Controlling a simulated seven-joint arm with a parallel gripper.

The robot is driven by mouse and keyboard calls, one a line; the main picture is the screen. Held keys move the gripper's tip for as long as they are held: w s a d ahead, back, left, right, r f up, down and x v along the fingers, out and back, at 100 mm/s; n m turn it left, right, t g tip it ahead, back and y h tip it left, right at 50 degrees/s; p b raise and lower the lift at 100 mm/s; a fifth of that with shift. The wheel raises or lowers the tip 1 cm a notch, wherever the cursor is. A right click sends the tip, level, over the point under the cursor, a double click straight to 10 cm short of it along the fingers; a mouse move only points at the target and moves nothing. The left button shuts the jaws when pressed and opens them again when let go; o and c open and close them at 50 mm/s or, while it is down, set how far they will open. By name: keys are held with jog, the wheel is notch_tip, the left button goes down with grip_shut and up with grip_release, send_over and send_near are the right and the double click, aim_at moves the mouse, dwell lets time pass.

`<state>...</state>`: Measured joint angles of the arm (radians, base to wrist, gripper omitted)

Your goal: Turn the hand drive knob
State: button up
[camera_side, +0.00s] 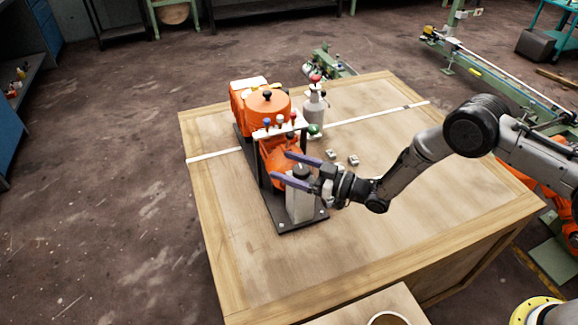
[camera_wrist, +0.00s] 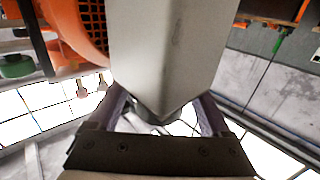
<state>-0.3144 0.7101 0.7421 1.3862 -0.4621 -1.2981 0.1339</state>
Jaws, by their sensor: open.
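The orange ring inverter machine (camera_side: 268,106) stands on a dark base on the wooden table. A grey block (camera_side: 300,207) rises at its near end, with a dark knob (camera_side: 300,170) on top; I take this for the hand drive knob. My gripper (camera_side: 281,166) is open, its two purple fingers reaching in from the right, one on each side of the knob in the side view. I cannot tell if they touch it. In the wrist view the grey block (camera_wrist: 170,50) fills the upper middle, a dark round part shows partly below it between the fingers, and the fingertips are hidden.
A row of small coloured knobs (camera_side: 281,123) sits on a white bar on the machine. A grey bottle-shaped part with a red top (camera_side: 315,105) stands behind. Small metal pieces (camera_side: 341,157) lie on the table (camera_side: 420,205), whose right and front areas are mostly clear.

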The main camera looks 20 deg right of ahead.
aim_at(304, 165)
grip_shut()
